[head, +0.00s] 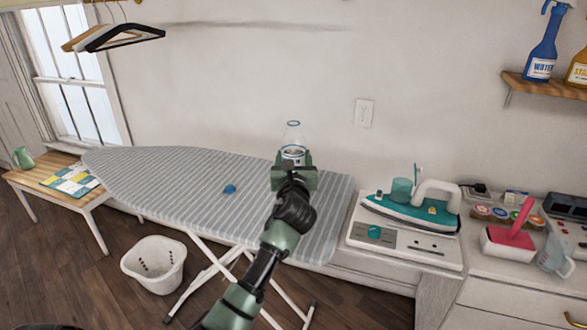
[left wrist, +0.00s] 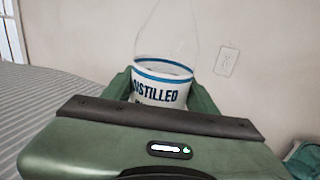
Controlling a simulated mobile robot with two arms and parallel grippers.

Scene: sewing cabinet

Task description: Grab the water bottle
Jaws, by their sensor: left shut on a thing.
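In the left wrist view, the bottle (left wrist: 162,92) reads "DISTILLED"; the lower label is hidden behind the gripper body. The green fingers are shut on the bottle from both sides. I cannot tell whether its base touches the board. A blue spray bottle (head: 543,45) labelled "WATER" stands on the wall shelf at the upper right. My right gripper is not in view.
A white basket (head: 155,264) stands on the floor. A wall socket (head: 364,113) is behind.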

